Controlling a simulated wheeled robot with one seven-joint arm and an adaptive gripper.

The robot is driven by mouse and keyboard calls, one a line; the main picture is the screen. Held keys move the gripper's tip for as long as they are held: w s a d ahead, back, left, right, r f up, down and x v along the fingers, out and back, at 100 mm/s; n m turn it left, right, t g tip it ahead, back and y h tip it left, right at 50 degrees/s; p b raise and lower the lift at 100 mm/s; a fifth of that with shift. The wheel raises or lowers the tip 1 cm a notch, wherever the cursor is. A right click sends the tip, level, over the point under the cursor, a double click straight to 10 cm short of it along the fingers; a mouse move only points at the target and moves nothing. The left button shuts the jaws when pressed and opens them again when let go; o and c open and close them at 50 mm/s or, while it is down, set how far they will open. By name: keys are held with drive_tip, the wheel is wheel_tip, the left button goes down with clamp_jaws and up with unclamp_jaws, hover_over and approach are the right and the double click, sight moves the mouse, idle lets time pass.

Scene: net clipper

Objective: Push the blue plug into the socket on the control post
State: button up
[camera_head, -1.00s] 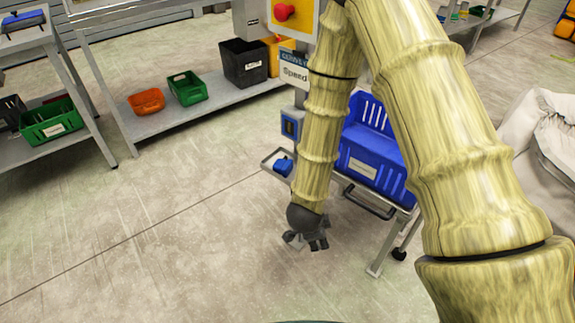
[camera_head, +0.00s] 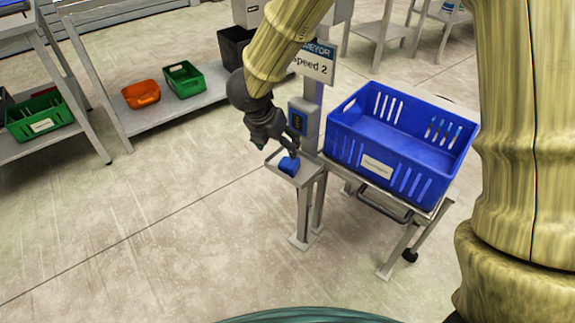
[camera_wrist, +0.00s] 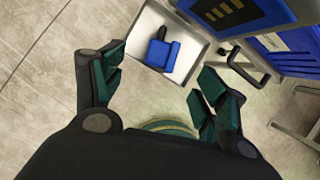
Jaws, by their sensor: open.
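The blue plug (camera_head: 289,165) lies on a small grey tray (camera_head: 304,178) fixed to the control post (camera_head: 312,105). My gripper (camera_head: 276,146) is above and left of the tray, close to the plug. In the wrist view my gripper (camera_wrist: 158,88) has its fingers wide apart, with nothing between them.
A blue crate (camera_head: 372,165) stands on a wheeled cart right of the post. A "Speed 2" sign (camera_head: 312,66) is above the socket. Shelves at the left hold orange (camera_head: 141,94) and green bins (camera_head: 184,82). The floor in front is clear.

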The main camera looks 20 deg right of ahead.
sight(289, 161)
drive_tip(key=shift+d, duration=0.2)
drive_tip(key=shift+d+f, duration=0.1)
drive_tip(key=shift+b+x, duration=0.65)
drive_tip(key=shift+x, duration=2.1)
drive_tip(key=shift+b+x, duration=0.85)
drive_tip(key=shift+x, duration=1.75)
drive_tip(key=c, duration=1)
